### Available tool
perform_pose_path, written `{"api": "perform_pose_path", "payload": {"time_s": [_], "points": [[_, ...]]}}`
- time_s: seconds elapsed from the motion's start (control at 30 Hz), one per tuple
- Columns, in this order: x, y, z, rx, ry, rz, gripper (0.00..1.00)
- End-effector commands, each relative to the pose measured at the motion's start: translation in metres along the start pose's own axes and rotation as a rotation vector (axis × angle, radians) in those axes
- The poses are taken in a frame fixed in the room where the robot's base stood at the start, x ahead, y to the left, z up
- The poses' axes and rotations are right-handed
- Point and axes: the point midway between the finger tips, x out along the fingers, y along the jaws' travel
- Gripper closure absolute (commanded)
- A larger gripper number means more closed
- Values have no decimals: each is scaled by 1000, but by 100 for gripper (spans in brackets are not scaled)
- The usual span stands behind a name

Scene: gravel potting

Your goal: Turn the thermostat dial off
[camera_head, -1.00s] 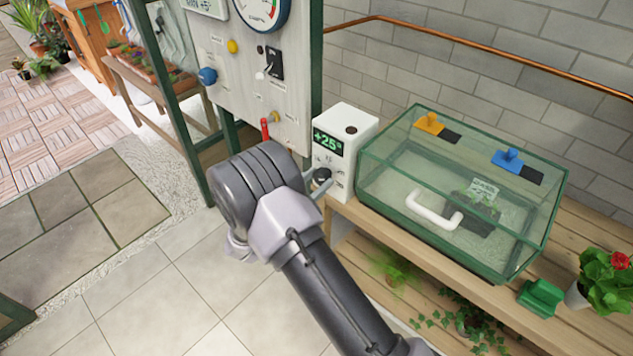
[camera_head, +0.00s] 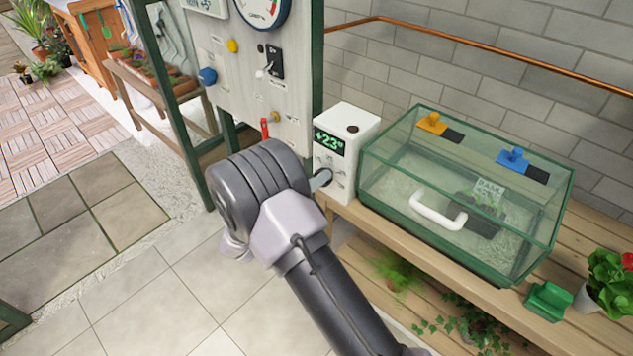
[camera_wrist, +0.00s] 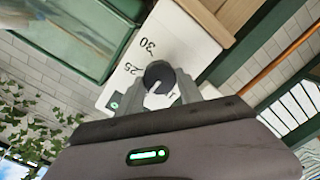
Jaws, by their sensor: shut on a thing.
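The thermostat is a white box (camera_head: 353,125) on the wooden bench, left of the glass case; its green display reads about +23. In the wrist view its white face (camera_wrist: 180,38) carries the numbers 25 and 30 around a dark round dial (camera_wrist: 160,76) with a white mark. My gripper (camera_wrist: 172,92) is shut on the dial, one finger on each side of it. In the head view the gripper (camera_head: 322,180) reaches the thermostat's front, and my wrist hides most of the dial there.
A green-framed glass case (camera_head: 375,192) with a white handle stands right of the thermostat. A control panel (camera_head: 225,60) with switches and a red lever (camera_head: 265,128) stands at the left. A red-flowered pot (camera_head: 590,300) and a green block (camera_head: 548,300) are at the right.

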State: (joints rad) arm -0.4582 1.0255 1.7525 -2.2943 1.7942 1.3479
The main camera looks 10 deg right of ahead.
Motion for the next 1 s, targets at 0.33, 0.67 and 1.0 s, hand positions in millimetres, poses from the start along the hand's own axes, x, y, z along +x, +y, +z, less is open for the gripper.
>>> {"api": "perform_pose_path", "payload": {"time_s": [0.33,0.67,1.0], "points": [[0,-1,1,-328,-9,1,98],[0,-1,1,-641,-17,2,98],[0,-2,1,-964,-25,3,98]]}}
